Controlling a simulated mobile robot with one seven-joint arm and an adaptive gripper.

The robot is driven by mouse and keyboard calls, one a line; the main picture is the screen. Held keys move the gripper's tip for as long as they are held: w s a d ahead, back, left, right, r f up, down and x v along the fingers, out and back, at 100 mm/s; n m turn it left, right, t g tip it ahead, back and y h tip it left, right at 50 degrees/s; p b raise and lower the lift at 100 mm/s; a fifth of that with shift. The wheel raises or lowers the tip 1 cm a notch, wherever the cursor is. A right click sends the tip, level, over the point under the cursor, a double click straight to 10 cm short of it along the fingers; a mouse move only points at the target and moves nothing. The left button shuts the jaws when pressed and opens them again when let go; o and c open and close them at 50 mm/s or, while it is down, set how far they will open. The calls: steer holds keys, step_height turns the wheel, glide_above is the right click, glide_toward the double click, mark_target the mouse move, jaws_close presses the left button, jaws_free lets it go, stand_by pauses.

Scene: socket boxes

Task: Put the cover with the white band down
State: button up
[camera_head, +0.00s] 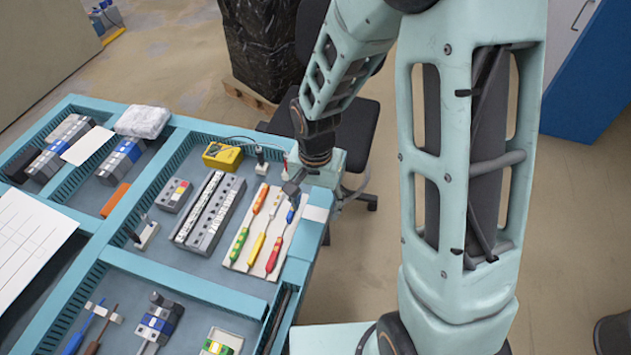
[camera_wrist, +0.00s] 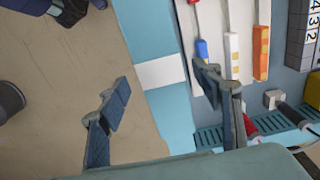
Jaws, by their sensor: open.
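A white band (camera_wrist: 161,71) crosses a teal strip (camera_wrist: 150,30) along the bench edge in the wrist view. In the head view the white band (camera_head: 315,213) shows at the bench's right edge. I cannot tell whether this strip is a separate cover, or whether it is raised or down. My gripper (camera_wrist: 163,88) is open and empty. In the wrist view its fingers appear on either side of the strip, one against the floor, the other against the tools. In the head view my gripper (camera_head: 293,188) is near the bench's right edge, partly hidden by its own wrist.
A pale board (camera_head: 238,263) with several screwdrivers lies beside the band. Left of it are grey terminal blocks (camera_head: 210,215) and a yellow meter (camera_head: 222,156). A black chair (camera_head: 365,130) stands behind the bench. Open floor (camera_head: 345,260) lies to the right.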

mark_target(315, 214)
step_height(315, 214, up, 9)
stand_by(0.3)
stand_by(0.5)
